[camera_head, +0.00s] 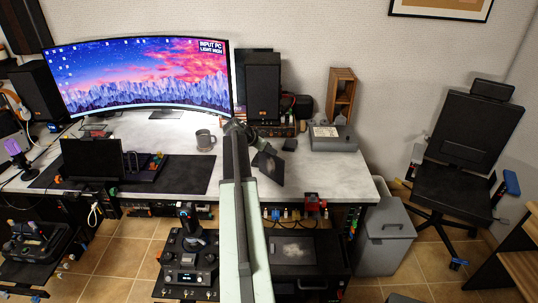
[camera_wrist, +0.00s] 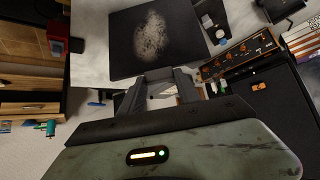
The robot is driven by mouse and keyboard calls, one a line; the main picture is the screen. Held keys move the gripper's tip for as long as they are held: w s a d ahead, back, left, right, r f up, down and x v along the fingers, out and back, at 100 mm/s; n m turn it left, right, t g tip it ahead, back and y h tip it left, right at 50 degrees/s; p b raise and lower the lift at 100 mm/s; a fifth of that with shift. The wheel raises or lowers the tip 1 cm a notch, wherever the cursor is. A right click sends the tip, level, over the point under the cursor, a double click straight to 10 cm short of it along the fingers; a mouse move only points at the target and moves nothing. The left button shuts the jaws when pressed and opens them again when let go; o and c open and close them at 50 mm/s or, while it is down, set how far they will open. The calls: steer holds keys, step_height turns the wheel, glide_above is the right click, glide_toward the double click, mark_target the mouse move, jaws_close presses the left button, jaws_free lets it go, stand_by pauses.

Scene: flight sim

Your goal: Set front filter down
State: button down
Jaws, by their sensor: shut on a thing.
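The front filter is a thin dark square panel with a pale dusty patch. In the wrist view the filter (camera_wrist: 185,55) extends ahead of my gripper (camera_wrist: 165,80), which is shut on its near edge. In the head view the filter (camera_head: 269,168) appears as a tilted dark panel over the right part of the desk (camera_head: 325,178). My gripper (camera_head: 258,147) is partly hidden there by my arm. I cannot tell whether the filter touches the desk top.
A grey mug (camera_head: 204,141) stands left of my arm. A speaker (camera_head: 263,88) is behind, and a grey box (camera_head: 335,138) sits at the back right. A small dark item (camera_head: 290,144) lies near the filter. The desk's right front is clear.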

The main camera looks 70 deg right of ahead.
steer(key=c, duration=1.3)
jaws_free()
steer(key=shift+f, duration=0.15)
steer(key=o, duration=0.4)
steer(key=shift+o, duration=0.2)
steer(key=p+v, duration=0.9)
steer(key=v, duration=0.3)
